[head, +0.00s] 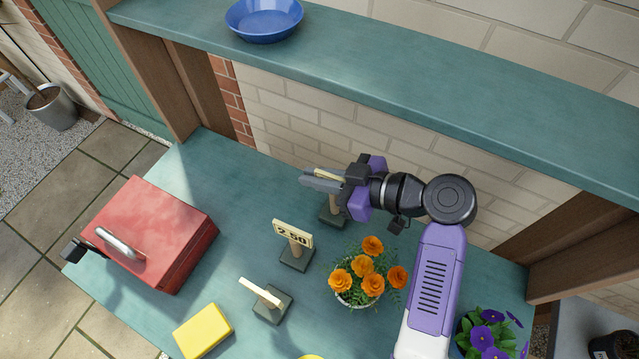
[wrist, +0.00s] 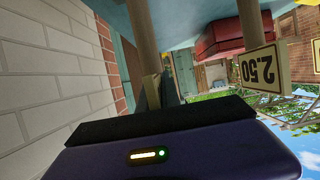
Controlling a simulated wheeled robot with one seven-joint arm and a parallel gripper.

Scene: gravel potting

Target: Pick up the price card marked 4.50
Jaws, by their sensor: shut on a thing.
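My gripper (head: 318,182) is shut on a cream price card (head: 326,173) at the back of the bench. The card's post and dark base (head: 333,215) show below my fingers. The wrist view shows this card edge-on (wrist: 150,88), at the end of its post (wrist: 140,30). No number can be read on it. A second price card (head: 292,234) reads 2.50 and stands in front; it also shows in the wrist view (wrist: 262,69). A third card (head: 261,293) stands nearer the front edge, its face turned out of sight.
Orange flowers (head: 367,270) stand close to the 2.50 card. A red toolbox (head: 150,235) is at left and a yellow block (head: 203,331) in front. A shelf (head: 400,75) with a blue bowl (head: 264,20) hangs above the bench. Purple flowers (head: 487,335) are at right.

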